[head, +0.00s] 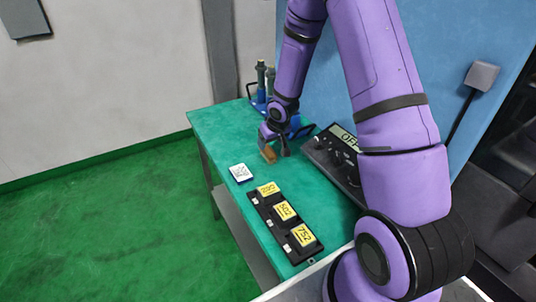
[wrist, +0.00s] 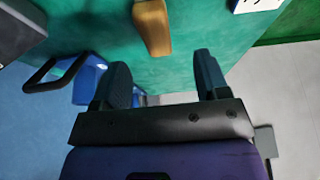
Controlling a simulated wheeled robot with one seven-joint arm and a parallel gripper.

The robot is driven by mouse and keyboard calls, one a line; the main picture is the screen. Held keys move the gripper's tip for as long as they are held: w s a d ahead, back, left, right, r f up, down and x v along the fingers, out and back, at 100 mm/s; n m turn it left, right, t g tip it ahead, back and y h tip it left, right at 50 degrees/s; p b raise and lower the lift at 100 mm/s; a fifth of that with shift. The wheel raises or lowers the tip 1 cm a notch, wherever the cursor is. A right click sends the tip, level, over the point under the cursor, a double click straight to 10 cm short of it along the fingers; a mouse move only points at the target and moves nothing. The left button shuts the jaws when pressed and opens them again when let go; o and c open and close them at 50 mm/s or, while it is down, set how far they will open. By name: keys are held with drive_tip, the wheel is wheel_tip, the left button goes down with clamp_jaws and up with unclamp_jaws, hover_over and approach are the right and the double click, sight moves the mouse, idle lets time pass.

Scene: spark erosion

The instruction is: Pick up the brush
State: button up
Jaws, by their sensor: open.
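The brush appears to be the small tan-brown block (head: 268,154) on the green bench, right by my gripper (head: 276,143) in the head view. In the wrist view the brown piece (wrist: 152,25) shows at the top edge, cut off by the frame, so its bristles cannot be made out. My gripper (wrist: 162,78) is open, with its two dark fingers apart and nothing between them. The brown piece lies beyond the fingertips, roughly in line with the gap.
A blue holder (wrist: 88,78) with a dark handle is close to the left finger.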

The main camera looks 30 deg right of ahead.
sight(268, 149)
drive_tip(key=shift+d+x, duration=0.15)
drive_tip(key=shift+x, duration=1.75)
drive_tip(key=shift+d+x, duration=0.15)
drive_tip(key=shift+x, duration=1.75)
drive_tip(key=shift+w+r, duration=0.1)
drive_tip(key=shift+w, duration=0.1)
drive_tip(key=c, duration=1.1)
wheel_tip(268, 149, up, 10)
